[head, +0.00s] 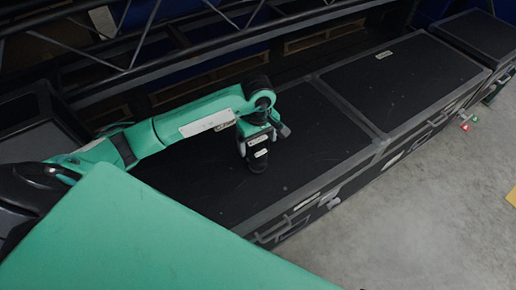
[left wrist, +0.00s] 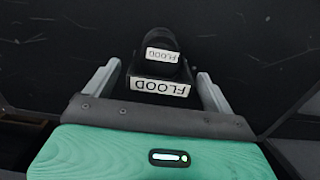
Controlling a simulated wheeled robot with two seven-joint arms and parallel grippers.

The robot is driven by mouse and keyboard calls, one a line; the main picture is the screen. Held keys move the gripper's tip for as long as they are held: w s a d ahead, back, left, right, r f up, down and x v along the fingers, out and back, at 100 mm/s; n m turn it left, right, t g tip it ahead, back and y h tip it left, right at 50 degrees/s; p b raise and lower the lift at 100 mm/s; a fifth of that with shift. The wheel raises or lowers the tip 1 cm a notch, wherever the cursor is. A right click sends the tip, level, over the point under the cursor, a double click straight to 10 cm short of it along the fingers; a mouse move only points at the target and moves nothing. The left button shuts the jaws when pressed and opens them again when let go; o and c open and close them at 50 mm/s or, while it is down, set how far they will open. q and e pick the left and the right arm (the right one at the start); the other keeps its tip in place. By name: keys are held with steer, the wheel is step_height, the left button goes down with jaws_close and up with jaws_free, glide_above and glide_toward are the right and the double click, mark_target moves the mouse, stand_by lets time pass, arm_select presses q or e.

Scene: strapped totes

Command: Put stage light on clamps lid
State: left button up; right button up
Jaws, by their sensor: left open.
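The stage light (head: 258,158) is a small black lamp with white labels, standing on the black lid of a case. In the left wrist view the stage light (left wrist: 157,62) shows its two labels reading FLOOD, upside down. My left gripper (head: 262,138) is over the stage light from above. In the left wrist view my left gripper (left wrist: 157,85) is open, with one grey finger on each side of the lamp and gaps visible. The black case lid (head: 300,150) under the light is flat with grey edging. Which lid is the clamps lid cannot be told. My right gripper is not in view.
A second black case lid (head: 400,80) with a small label adjoins on the right and is bare. Another case (head: 482,35) stands at the far right. Dark metal truss (head: 150,45) runs along the back. Grey floor (head: 440,200) is open at the lower right.

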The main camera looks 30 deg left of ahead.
arm_select(q)
step_height(320, 180, up, 6)
steer(key=shift+r, duration=0.8)
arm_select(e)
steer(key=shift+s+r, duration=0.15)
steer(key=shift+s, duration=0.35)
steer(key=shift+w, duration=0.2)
